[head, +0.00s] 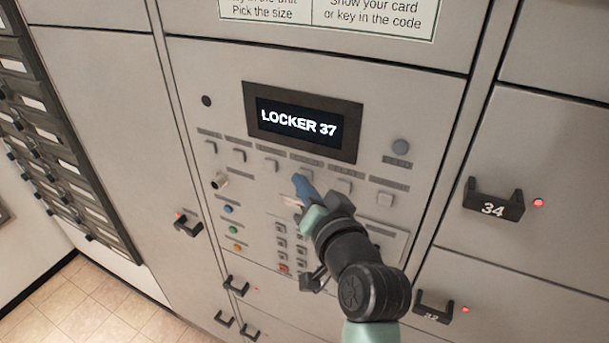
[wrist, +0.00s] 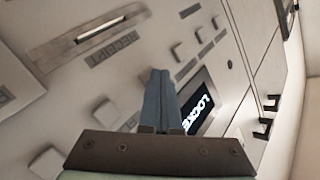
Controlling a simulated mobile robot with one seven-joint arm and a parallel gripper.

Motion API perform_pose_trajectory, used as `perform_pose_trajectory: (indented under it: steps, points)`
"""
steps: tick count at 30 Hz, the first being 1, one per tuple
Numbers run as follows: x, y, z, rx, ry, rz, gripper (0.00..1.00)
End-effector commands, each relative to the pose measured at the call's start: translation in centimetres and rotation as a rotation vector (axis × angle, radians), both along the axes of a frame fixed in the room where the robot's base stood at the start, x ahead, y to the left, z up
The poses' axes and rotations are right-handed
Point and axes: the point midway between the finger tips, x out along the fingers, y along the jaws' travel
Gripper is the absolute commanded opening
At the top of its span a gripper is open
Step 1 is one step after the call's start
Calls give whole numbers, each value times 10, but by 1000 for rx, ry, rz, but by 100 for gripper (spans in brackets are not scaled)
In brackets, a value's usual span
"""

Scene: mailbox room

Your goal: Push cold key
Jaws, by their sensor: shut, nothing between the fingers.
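Below the display (head: 303,124) reading "LOCKER 37" runs a row of small square keys, each under a dark label too small to read, so I cannot tell which is the cold key. Keys show left of my gripper, such as this key (head: 271,165), and right of it, this key (head: 344,186) and the end key (head: 385,199). My gripper (head: 301,184) is shut and empty, its blue fingers at the row's middle, hiding the spot between these keys. In the wrist view the shut fingers (wrist: 160,75) point at the panel beside a key (wrist: 105,112). I cannot tell whether they touch.
A keypad (head: 291,246) lies below my fingers, with coloured buttons (head: 232,228) to its left. A slot labelled RECEIPT (wrist: 98,33) shows in the wrist view. Locker handles, such as handle 34 (head: 493,201), stick out around the panel.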

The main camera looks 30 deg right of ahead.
Motion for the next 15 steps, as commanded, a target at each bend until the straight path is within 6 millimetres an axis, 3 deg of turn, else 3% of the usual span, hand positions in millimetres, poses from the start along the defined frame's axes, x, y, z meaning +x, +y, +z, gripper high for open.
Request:
perform_pose_trajectory:
  steps: [15]
  points:
    - [-9,12,0,0,0,0,0]
